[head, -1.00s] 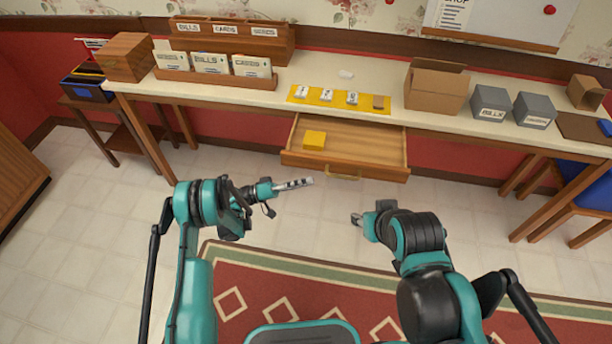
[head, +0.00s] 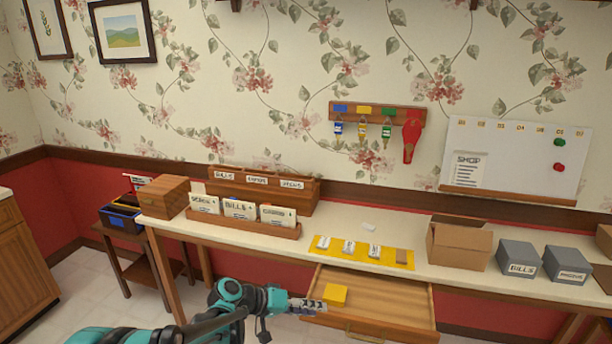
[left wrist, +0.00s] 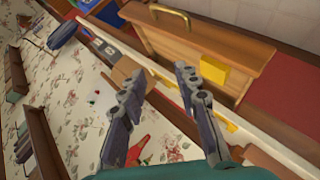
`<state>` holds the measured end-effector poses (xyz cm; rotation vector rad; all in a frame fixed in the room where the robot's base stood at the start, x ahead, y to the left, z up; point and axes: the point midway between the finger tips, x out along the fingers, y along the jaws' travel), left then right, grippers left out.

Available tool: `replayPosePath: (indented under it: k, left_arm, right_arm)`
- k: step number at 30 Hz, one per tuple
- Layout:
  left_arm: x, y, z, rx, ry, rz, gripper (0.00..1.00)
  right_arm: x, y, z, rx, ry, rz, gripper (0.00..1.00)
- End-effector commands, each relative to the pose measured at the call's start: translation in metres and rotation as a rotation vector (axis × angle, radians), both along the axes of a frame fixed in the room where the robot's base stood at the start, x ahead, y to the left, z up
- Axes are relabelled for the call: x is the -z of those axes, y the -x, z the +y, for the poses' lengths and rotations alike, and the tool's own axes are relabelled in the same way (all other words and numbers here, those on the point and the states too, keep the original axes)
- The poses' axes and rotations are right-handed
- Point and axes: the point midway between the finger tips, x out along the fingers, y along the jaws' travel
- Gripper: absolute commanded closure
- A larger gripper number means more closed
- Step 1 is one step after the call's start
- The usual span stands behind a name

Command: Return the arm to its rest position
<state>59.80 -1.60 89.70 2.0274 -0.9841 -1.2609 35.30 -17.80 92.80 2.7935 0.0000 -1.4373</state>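My left arm comes in at the bottom left of the head view. Its gripper (head: 308,304) is in front of the left front corner of the open wooden drawer (head: 395,292). In the left wrist view the gripper's two fingers (left wrist: 158,84) are spread apart with nothing between them. A yellow block (head: 335,294) lies in the drawer, just right of the fingertips in the head view. It also shows in the left wrist view (left wrist: 213,73). My right arm and gripper are out of view.
The long table (head: 318,238) carries a wooden sorter (head: 262,196), a yellow strip (head: 330,253) with cards, an open cardboard box (head: 459,246) and grey boxes (head: 518,262). A key rack (head: 378,113) and a whiteboard (head: 518,150) hang on the wall.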

Motion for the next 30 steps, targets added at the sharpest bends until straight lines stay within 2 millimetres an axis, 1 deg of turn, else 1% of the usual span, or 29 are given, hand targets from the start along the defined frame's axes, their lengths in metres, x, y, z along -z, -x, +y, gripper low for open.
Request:
replayPosePath:
  k: [1, 3, 5, 9, 14, 15, 18, 21, 25, 27, 30]
  left_arm:
    - [-0.011, 0.014, 0.008, -0.025, -0.053, 0.005, 0.68]
    - [-0.021, 0.032, 0.021, -0.062, -0.13, 0.008, 0.68]
    - [-0.028, 0.049, 0.034, -0.094, -0.196, 0.008, 0.68]
    - [-0.04, 0.091, 0.065, -0.168, -0.345, -0.001, 0.68]
    - [-0.045, 0.143, 0.105, -0.251, -0.513, -0.028, 0.68]
    - [-0.045, 0.156, 0.115, -0.271, -0.554, -0.037, 0.68]
    - [-0.043, 0.186, 0.14, -0.32, -0.652, -0.066, 0.68]
    - [-0.039, 0.212, 0.162, -0.36, -0.735, -0.096, 0.68]
    - [-0.034, 0.234, 0.182, -0.396, -0.814, -0.13, 0.68]
    - [-0.032, 0.24, 0.188, -0.405, -0.839, -0.14, 0.68]
    - [-0.031, 0.245, 0.193, -0.415, -0.858, -0.149, 0.68]
  right_arm:
    - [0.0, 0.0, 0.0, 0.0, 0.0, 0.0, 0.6]
    - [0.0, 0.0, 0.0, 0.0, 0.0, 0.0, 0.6]
    - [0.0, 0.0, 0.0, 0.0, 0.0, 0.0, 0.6]
    - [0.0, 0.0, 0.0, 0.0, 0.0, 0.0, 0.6]
    - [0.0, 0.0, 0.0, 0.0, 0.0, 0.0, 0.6]
    - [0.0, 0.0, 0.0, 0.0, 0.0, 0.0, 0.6]
    - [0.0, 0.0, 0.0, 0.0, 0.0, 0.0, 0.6]
    - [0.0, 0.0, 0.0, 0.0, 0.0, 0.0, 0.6]
    - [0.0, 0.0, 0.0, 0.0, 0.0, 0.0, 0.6]
    - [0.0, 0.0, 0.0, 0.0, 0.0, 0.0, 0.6]
    - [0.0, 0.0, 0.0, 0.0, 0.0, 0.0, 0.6]
